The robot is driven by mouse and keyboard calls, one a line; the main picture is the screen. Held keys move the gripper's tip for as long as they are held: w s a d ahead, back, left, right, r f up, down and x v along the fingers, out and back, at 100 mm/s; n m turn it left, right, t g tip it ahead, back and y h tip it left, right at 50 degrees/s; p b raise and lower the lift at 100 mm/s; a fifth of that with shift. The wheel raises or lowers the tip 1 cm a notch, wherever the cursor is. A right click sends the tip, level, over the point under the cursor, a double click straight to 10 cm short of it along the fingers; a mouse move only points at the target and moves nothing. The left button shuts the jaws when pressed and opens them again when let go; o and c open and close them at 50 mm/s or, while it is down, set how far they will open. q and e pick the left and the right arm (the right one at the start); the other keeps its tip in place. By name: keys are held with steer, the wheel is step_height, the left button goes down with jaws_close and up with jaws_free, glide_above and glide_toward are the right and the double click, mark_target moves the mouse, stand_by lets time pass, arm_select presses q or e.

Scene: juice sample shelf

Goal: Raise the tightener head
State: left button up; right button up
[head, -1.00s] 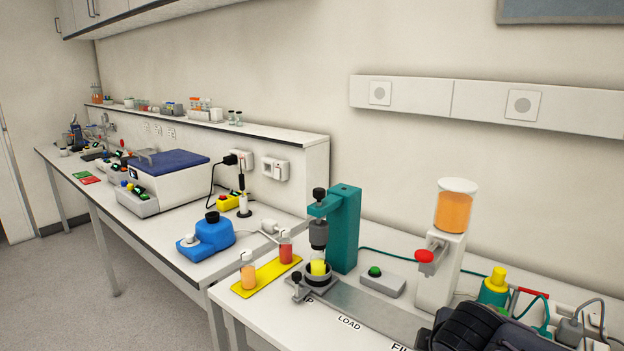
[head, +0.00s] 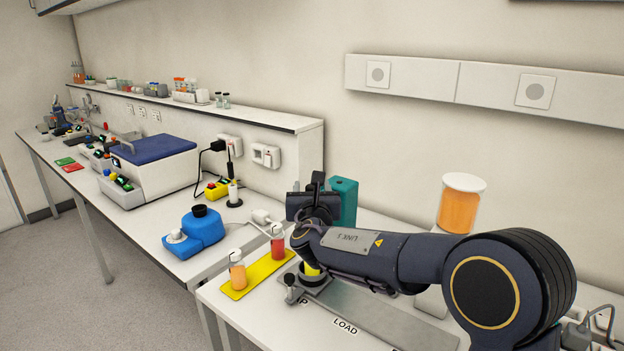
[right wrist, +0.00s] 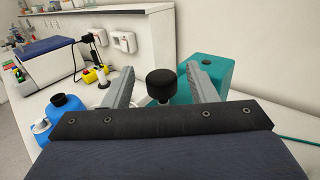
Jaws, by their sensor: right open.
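The teal tightener stand (head: 345,200) rises behind my right arm in the head view. It also shows in the right wrist view (right wrist: 215,75). Its black knob (right wrist: 162,84) sits between the two fingers of my right gripper (right wrist: 158,73), which is open around it; I cannot tell whether they touch. In the head view my right gripper (head: 314,200) is at the top of the stand and hides the knob and tightener head. A yellow-topped jar (head: 311,269) stands in the holder below, partly covered by my arm. My left gripper is out of view.
A yellow tray (head: 262,272) with an orange jar (head: 238,272) and a red jar (head: 278,242) lies left of the stand. A blue bottle-like device (head: 195,232) is further left. An orange dispenser (head: 461,203) stands right, behind my arm.

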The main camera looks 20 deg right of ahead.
steer(key=shift+p+x, duration=0.35)
steer(key=shift+x, duration=1.35)
steer(key=shift+c, duration=0.3)
